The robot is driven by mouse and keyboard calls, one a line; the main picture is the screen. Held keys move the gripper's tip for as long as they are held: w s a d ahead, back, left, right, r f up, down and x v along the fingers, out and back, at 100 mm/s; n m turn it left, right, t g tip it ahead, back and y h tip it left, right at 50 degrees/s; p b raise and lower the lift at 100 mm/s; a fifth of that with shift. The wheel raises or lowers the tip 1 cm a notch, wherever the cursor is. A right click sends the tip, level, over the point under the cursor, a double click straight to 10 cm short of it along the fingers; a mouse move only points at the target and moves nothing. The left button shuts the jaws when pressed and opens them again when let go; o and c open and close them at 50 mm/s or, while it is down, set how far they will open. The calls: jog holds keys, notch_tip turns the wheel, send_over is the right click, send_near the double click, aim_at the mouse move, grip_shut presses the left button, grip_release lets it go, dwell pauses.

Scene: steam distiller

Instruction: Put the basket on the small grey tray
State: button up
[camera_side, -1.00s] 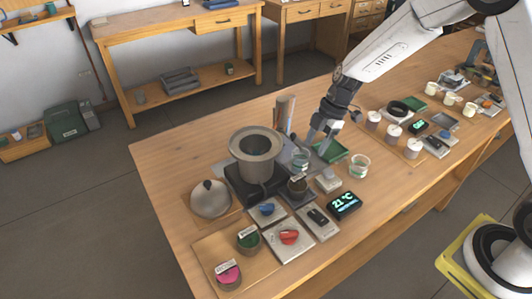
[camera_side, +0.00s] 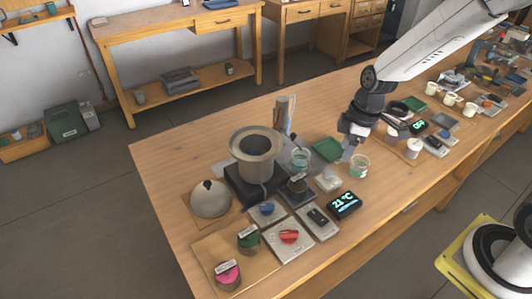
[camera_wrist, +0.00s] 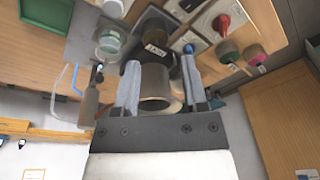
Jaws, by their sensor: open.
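A green tray (camera_side: 328,149) lies behind. A domed lid (camera_side: 210,198), knob plates and a lit display (camera_side: 344,205) surround the work. The front right table is clear.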

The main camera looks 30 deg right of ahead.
jog(key=s+d+r+m+t+h, duration=0.1)
jog(key=s+r+m, duration=0.1)
jog(key=s+m, duration=0.6)
jog(key=shift+s+d+m+t+h, duration=0.3)
jog(key=shift+m+h, duration=0.1)
jog(key=shift+m, duration=0.2)
